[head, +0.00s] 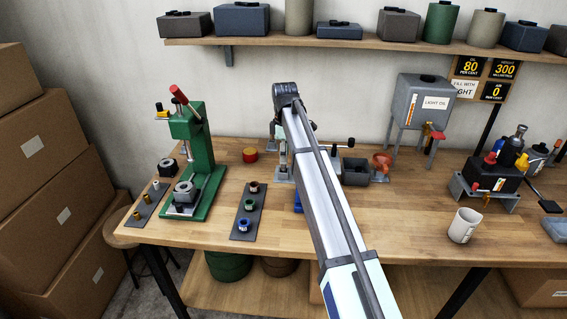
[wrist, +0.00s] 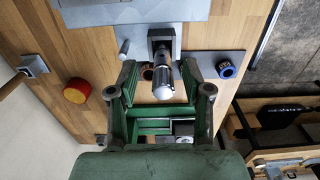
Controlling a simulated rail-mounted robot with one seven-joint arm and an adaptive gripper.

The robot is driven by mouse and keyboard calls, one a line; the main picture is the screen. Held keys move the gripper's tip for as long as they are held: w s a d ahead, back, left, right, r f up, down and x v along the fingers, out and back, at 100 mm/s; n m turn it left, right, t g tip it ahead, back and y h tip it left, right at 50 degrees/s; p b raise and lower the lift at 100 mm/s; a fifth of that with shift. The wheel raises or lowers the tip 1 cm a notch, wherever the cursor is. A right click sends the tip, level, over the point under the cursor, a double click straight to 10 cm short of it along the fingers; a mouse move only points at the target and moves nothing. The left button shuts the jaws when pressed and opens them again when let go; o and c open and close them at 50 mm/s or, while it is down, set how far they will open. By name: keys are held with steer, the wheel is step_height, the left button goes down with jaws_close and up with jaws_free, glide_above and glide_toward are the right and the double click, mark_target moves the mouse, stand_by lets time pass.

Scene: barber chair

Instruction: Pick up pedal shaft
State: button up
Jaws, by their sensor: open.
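A silvery cylinder (wrist: 163,83) with a brown band, which looks like the pedal shaft, shows in the wrist view with its rounded end toward the camera. Behind it is a dark grey block (wrist: 164,36) at the edge of a grey plate (wrist: 135,12). My gripper (wrist: 160,75) is open, with one dark green finger on each side of the cylinder. I cannot tell how far the cylinder reaches between the fingers, and I see no finger closed on it. In the head view my arm hides the gripper and the cylinder.
A red can (head: 250,155), a dark mat (head: 240,231) with three spools and a green press (head: 207,150) are left of my arm. A grey bin (head: 355,172), an orange funnel (head: 381,161) and a white mug (head: 464,226) are right.

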steer(key=shift+s+a+f+p, duration=0.15)
steer(key=shift+f+p, duration=0.75)
steer(key=shift+f, duration=1.2)
jaws_close()
